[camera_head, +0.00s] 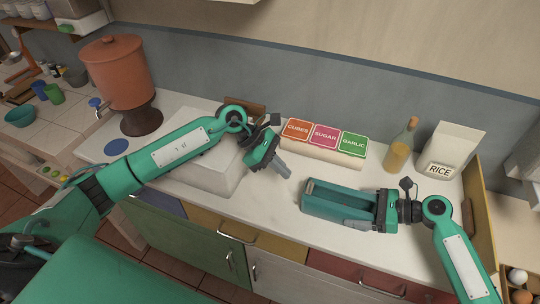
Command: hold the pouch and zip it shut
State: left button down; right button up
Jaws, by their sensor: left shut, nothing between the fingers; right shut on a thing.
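A green, box-shaped pouch (325,196) is on the right half of the white counter, just in front of the labelled boxes. My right gripper (360,221) comes in from the right and is shut on the pouch's right end. The pouch's zip and slider are too small to tell, so I cannot tell how far it is open. My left gripper (284,170) is shut and empty. Its fingertips point down and right, above the counter, apart from the pouch and up and left of its left end.
Boxes labelled CUBES (297,129), SUGAR (325,136) and GARLIC (353,144) stand behind the pouch. An oil bottle (400,150) and a RICE bag (455,148) are at the back right. A clay dispenser (117,72) stands left. Counter in front of the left gripper is clear.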

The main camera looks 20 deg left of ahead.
aim_at(307, 187)
pick_arm(q)
jog(key=d, duration=0.4)
jog(key=shift+f, duration=0.4)
jog(key=shift+d, duration=0.45)
jog(key=shift+d, duration=0.1)
jog(key=d, duration=1.7)
jog(key=shift+w+d, duration=0.15)
jog(key=shift+d, duration=0.2)
pick_arm(e)
jog(key=shift+a, duration=0.1)
pick_arm(q)
jog(key=shift+a, duration=0.1)
